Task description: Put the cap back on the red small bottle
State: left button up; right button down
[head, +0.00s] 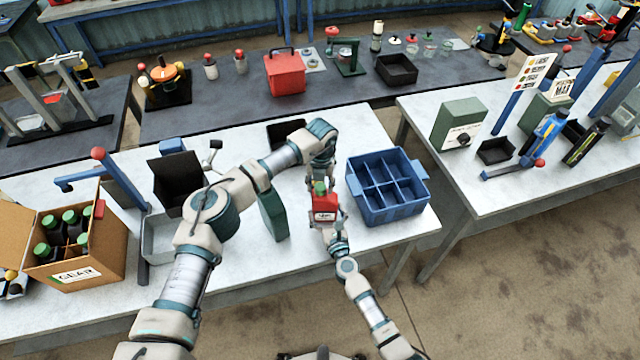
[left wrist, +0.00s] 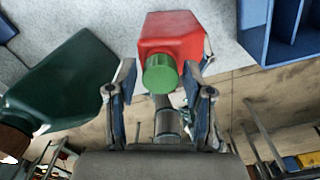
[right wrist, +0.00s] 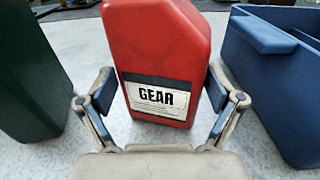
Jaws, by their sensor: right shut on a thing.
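The small red bottle (head: 325,207) with a white GEAR label stands upright over the white table in the head view. My right gripper (right wrist: 160,103) is shut on the red bottle (right wrist: 155,50), one finger on each side of its body. The green cap (head: 319,188) is at the bottle's top; I cannot tell whether it is seated on the neck. In the left wrist view the green cap (left wrist: 161,74) lies between the fingers of my left gripper (left wrist: 160,82), with a gap on each side. This gripper is open, pointing down above the bottle.
A dark green jug (head: 272,215) stands left of the bottle. A blue divided crate (head: 424,192) is close on the right. A cardboard box (head: 110,245) of green-capped bottles and a metal tray (head: 160,240) are at the left. The table front is clear.

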pick_arm(q)
grip_shut()
jog(key=m, duration=0.4)
jog(key=shift+m, duration=0.3)
jog(key=m, duration=0.3)
jog(key=shift+m, duration=0.4)
jog(key=o, duration=0.5)
grip_release()
notch_tip(320, 180, up, 12)
jog(key=shift+d, duration=0.1)
